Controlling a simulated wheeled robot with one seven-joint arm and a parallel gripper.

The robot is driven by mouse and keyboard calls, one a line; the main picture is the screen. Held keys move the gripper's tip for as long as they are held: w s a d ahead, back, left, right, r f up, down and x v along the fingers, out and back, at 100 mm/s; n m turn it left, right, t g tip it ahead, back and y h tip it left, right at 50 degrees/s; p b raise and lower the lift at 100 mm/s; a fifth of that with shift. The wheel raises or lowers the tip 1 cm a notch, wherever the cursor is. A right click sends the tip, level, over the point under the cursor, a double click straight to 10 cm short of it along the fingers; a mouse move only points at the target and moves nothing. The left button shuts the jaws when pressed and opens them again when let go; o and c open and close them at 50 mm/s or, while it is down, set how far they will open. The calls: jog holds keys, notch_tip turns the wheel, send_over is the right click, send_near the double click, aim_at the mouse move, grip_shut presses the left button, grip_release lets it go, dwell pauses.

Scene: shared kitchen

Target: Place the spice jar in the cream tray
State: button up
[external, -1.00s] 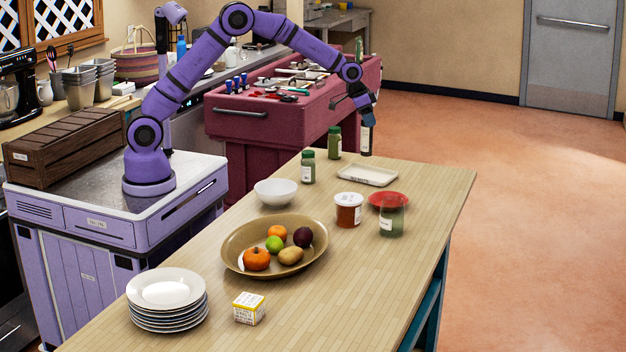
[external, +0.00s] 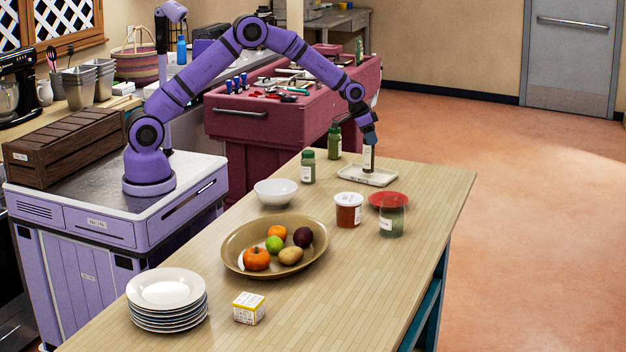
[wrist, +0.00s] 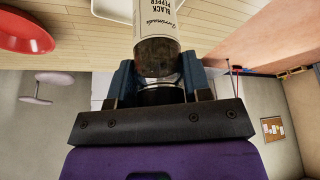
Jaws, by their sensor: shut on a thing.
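The spice jar (external: 368,158) is upright in my gripper (external: 369,138), over the cream tray. It has dark contents and a white label. In the wrist view the label on the jar (wrist: 157,30) reads "Black Pepper", and the fingers of my gripper (wrist: 160,82) are shut on its dark lid end. The cream tray (external: 350,179) lies flat near the far end of the wooden table, and a piece of it shows in the wrist view (wrist: 113,10). The jar's bottom is at or just above the tray floor; I cannot tell whether it touches.
Two green-lidded jars (external: 308,167) (external: 334,142) stand left of the tray. A red plate (external: 384,197), a green glass jar (external: 392,220) and a white-lidded tub (external: 348,210) stand in front. A white bowl (external: 275,192) and a fruit platter (external: 232,262) are nearer.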

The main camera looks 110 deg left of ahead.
jog(key=shift+f, duration=0.7)
jog(key=o, duration=1.3)
jog(key=shift+f, duration=0.1)
jog(key=v, duration=1.2)
